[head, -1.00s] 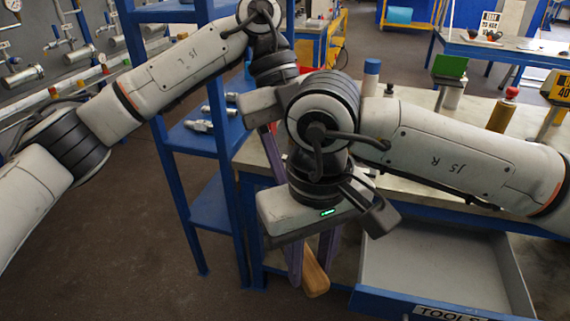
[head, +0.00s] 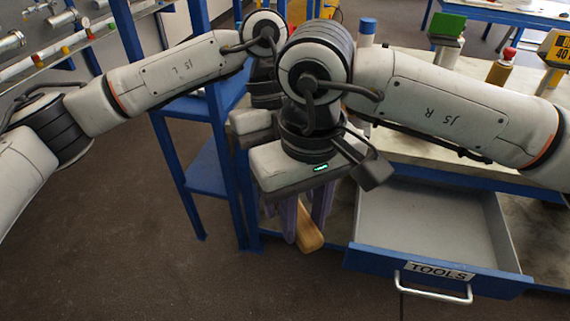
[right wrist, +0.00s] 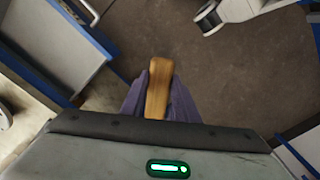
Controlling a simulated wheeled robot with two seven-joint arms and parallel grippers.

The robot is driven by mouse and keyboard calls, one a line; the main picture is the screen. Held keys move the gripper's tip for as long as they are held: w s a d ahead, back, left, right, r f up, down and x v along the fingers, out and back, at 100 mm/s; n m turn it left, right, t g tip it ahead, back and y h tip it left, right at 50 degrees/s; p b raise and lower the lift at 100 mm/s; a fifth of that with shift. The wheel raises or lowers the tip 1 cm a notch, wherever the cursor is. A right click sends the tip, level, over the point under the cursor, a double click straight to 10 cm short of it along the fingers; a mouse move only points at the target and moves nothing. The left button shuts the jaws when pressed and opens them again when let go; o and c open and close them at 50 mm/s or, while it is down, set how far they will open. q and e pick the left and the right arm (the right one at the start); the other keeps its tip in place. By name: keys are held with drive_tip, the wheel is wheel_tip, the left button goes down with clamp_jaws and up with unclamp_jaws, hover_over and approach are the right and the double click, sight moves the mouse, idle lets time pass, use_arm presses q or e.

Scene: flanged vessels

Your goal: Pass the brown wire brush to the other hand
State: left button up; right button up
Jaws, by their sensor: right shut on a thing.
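The brown wire brush shows its wooden handle (head: 309,236) pointing down below my right gripper (head: 305,212). In the right wrist view the handle (right wrist: 158,88) stands between the purple fingers of my right gripper (right wrist: 157,103), which is shut on the brush. The bristle end is not visible in either view. My left gripper (head: 252,124) is just behind and left of the right one in the head view. Its fingers are mostly hidden behind the right gripper, so I cannot tell whether they are open or touch the brush.
An open, empty drawer (head: 430,225) labelled TOOLS juts from the workbench right of the grippers. A blue shelf rack (head: 215,120) stands close behind the left arm. A brown bottle (head: 500,68) and a green-topped item (head: 447,27) stand on the bench. Floor at lower left is clear.

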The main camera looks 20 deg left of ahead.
use_arm(q)
drive_tip(key=shift+s+d+f, duration=0.15)
drive_tip(key=shift+f, duration=0.25)
drive_tip(key=c, duration=1.1)
drive_tip(key=shift+c, duration=0.5)
use_arm(e)
drive_tip(key=o, duration=1.2)
